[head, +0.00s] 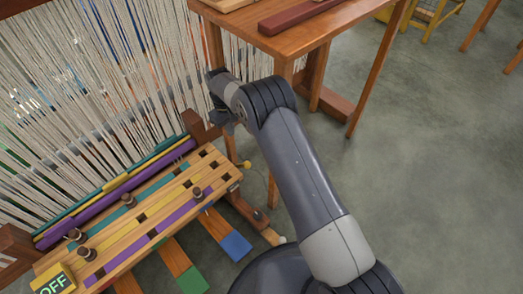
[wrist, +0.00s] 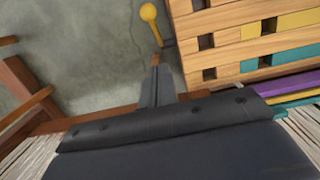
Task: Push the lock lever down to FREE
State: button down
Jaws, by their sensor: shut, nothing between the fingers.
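The lock lever (wrist: 150,14) has a round yellow knob on a thin stem, near the top middle of the wrist view. It also shows in the head view as a small yellow knob (head: 246,164) beside the right end of the slotted wooden panel (head: 222,166). My gripper (wrist: 156,66) is shut and empty, its fingers pointing toward the lever and a little short of the stem in the picture. I cannot tell the depth between them. No FREE mark is readable.
The panel has several dark pegs (head: 198,194) and colored strips. Hanging warp threads (head: 100,90) fill the left, and a wooden table (head: 300,35) stands behind. The floor (head: 440,150) at right is clear.

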jog(key=shift+w+d, duration=0.2)
jog(key=shift+d, duration=0.2)
jog(key=f+b, duration=0.1)
jog(key=f, duration=0.3)
jog(key=s+d+f+b, duration=0.1)
jog(key=f, duration=0.2)
jog(key=s+d+f+b, duration=0.1)
jog(key=f+b, duration=0.1)
jog(key=f, duration=0.2)
jog(key=shift+s+d+f, duration=0.1)
jog(key=shift+d+f, duration=0.05)
jog(key=shift+f, duration=0.2)
jog(key=shift+s+d+f, duration=0.3)
jog(key=shift+s+d, duration=0.05)
jog(key=shift+d, duration=0.05)
jog(key=shift+s+f, duration=0.1)
